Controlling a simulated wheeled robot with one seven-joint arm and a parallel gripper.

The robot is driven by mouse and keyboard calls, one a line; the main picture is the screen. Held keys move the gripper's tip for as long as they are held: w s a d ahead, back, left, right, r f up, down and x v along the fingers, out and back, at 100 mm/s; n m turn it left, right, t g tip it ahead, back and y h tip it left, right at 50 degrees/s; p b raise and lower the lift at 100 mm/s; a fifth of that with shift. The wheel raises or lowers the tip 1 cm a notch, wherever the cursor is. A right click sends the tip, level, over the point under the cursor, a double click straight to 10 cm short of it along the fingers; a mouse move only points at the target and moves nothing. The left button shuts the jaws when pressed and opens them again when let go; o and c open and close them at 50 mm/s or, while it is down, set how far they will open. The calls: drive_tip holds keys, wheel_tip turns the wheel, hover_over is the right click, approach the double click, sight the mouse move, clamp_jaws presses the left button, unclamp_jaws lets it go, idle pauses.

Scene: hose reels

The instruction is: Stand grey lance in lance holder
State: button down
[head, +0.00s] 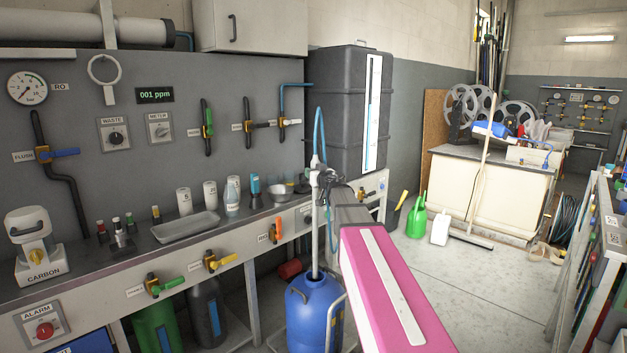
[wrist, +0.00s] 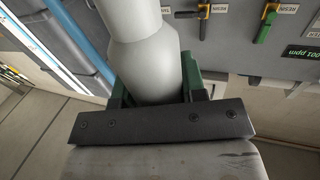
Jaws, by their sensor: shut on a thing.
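My gripper (head: 326,181) is at the end of my pink arm, in front of the dark tank. In the wrist view its green fingers (wrist: 160,88) are shut on a pale grey, round, stepped body (wrist: 150,68), which looks like the grey lance. In the head view the grey lance (head: 315,235) runs upright below my gripper, with a blue hose at its top. Its lower end meets the top of a blue container (head: 314,315); I cannot tell whether it is inside or in front. I cannot tell which thing is the lance holder.
A bench (head: 75,257) with cups, a tray and valves runs along the left wall. A dark tank (head: 340,120) stands behind my gripper. A green watering can (head: 417,217) and a white jug (head: 441,229) stand on the floor.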

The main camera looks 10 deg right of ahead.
sight(316, 161)
drive_tip(key=shift+r, duration=2.65)
